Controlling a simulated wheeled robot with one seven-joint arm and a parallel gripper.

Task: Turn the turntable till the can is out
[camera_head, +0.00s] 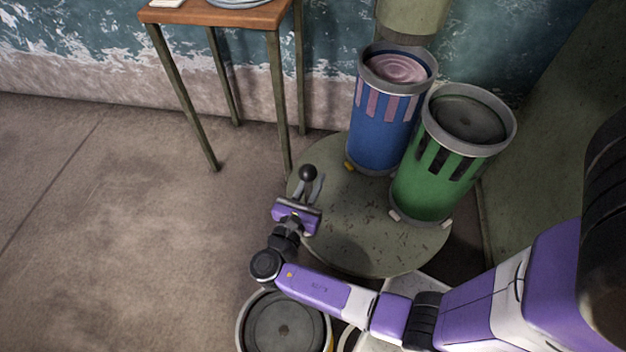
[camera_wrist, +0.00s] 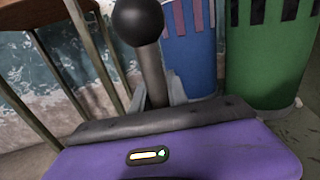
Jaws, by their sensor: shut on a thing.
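The turntable (camera_head: 345,240) is a round, worn grey-green disc low on the floor by the wall. A blue can (camera_head: 381,125) with pink stripes stands on its back part. A green can (camera_head: 437,175) with dark slots stands on its right part. A handle post with a black ball knob (camera_head: 308,172) rises at the turntable's left edge. My gripper (camera_head: 312,190) is shut on this post just below the knob. The wrist view shows the knob (camera_wrist: 138,20) and post up close, with the blue can (camera_wrist: 188,50) and green can (camera_wrist: 268,50) behind.
A small wooden table (camera_head: 225,14) with thin metal legs stands left of the turntable, against the peeling wall. Another round-topped can (camera_head: 284,322) stands at the front, below my arm. A greenish panel (camera_head: 545,130) closes the right side. The floor at left is clear.

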